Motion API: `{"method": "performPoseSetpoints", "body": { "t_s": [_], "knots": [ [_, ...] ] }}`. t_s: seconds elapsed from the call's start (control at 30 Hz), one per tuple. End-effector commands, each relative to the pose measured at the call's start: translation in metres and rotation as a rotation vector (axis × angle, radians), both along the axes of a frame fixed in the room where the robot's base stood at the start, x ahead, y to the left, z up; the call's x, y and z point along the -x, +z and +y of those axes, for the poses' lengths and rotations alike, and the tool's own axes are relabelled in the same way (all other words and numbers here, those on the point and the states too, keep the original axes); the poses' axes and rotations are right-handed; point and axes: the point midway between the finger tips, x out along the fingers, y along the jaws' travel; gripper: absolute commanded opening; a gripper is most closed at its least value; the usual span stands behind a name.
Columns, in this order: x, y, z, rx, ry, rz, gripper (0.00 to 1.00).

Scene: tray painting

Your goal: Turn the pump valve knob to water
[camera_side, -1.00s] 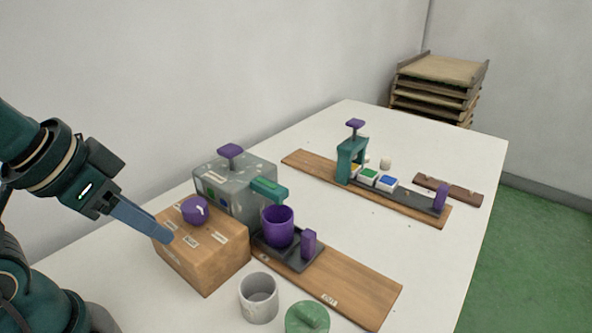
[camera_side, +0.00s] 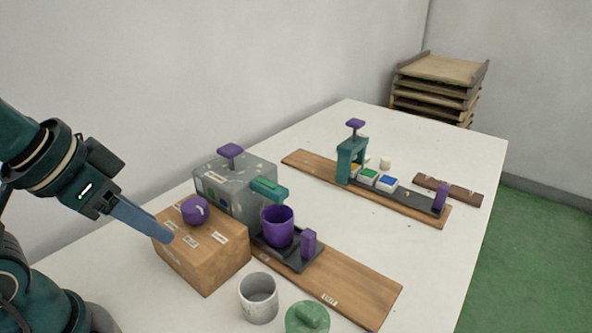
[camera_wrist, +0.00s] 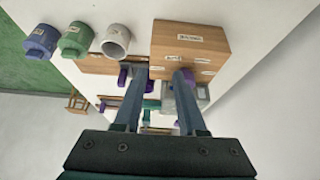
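The purple valve knob (camera_side: 195,210) with a pale pointer mark sits on top of a wooden box (camera_side: 203,270). Pale labels lie around the knob, too small to read. My gripper (camera_side: 167,237) is at the box's left side in the side view, its fingertips in front of the box and lower left of the knob in the picture. In the wrist view my gripper (camera_wrist: 160,72) shows two fingers apart with nothing held between them. The wooden box also shows there (camera_wrist: 190,50). Purple shows by the right fingertip, partly hidden; I cannot tell if the finger touches it.
A grey pump unit (camera_side: 222,178) with a purple handle stands behind the box. A purple cup (camera_side: 278,227) sits under its teal spout. A grey cup (camera_side: 258,300) and green lidded pot (camera_side: 307,318) stand in front. A teal stamping press (camera_side: 350,160) stands farther back.

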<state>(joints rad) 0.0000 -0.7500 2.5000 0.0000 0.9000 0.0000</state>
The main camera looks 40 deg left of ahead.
Motion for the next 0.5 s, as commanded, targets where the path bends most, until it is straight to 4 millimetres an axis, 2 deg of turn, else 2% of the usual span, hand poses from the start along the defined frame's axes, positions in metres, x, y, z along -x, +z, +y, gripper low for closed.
{"method": "performPoseSetpoints", "body": {
  "t_s": [0.17,0.2,0.27,0.3,0.37,0.5],
  "knots": [
    [0.0000,0.0000,0.0000,0.000,0.000,0.000,0.40],
    [0.0000,0.0000,0.0000,0.000,0.000,0.000,0.44],
    [0.0000,0.0000,0.0000,0.002,0.004,0.000,0.67],
    [0.0001,0.0000,0.0000,0.009,0.017,0.000,0.82],
    [0.0009,-0.0005,0.0000,0.030,0.056,0.005,0.85],
    [0.0018,0.0048,0.0000,0.139,0.265,0.013,0.85]
  ]
}}
